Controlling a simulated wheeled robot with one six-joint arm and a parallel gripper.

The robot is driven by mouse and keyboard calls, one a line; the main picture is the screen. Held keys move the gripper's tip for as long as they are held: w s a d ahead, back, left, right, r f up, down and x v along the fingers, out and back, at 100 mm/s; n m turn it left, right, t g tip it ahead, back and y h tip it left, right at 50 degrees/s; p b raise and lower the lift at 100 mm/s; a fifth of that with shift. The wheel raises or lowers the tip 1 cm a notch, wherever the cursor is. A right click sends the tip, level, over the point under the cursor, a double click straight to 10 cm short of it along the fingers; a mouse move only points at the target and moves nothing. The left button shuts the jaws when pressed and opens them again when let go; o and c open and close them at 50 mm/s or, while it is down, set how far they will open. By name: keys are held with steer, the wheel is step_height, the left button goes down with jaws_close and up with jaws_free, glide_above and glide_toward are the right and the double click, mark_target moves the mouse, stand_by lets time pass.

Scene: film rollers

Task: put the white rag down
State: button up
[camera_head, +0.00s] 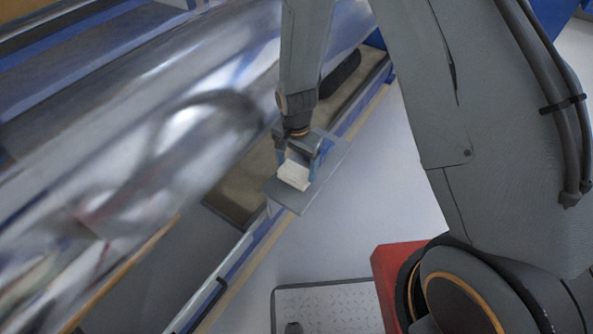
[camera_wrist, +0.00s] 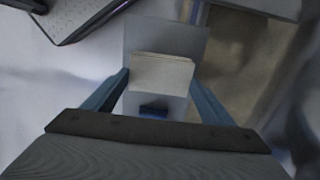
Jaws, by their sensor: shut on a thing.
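The white rag (camera_head: 294,174) is a small folded pale block between the fingers of my gripper (camera_head: 297,168). In the wrist view the rag (camera_wrist: 161,74) sits between the two blue fingertips (camera_wrist: 160,80), which close on its sides. A flat grey plate (camera_head: 282,196) lies directly under the rag and gripper. The plate (camera_wrist: 165,35) also shows behind the rag in the wrist view. I cannot tell whether the rag touches the plate or is held just above it.
A large shiny metallic roller (camera_head: 150,120) fills the left, close to my arm. A blue-edged machine frame (camera_head: 240,262) runs diagonally beside the plate. Pale floor (camera_head: 370,190) is clear to the right. A patterned metal platform (camera_head: 325,305) is at the bottom.

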steer(key=shift+f+p, duration=0.35)
steer(key=shift+f, duration=0.85)
steer(key=shift+f, duration=0.1)
steer(key=o, duration=1.1)
steer(key=shift+f+b, duration=0.15)
steer(key=shift+b, duration=0.25)
